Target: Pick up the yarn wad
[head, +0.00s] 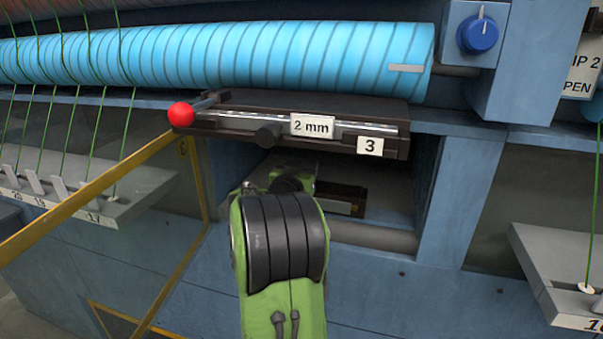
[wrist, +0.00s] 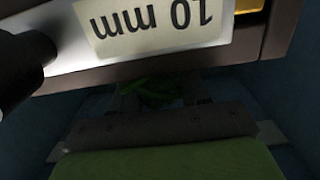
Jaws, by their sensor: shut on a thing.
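The yarn wad (wrist: 158,92) is a dim green tangle in the wrist view, in the shadowed recess under the labelled block. My gripper (wrist: 160,100) reaches into this recess and is shut on the wad; its fingers are dark and hard to make out. In the head view my green and black arm hides the gripper and the wad inside the opening.
A dark bracket (head: 390,140) marked "2 mm" and "3" hangs over the opening, with a red ball knob (head: 181,114) at its left end. A "10 mm" label (wrist: 155,22) is close overhead. Blue walls flank the recess. A yellow-framed clear door (head: 100,185) stands open at left.

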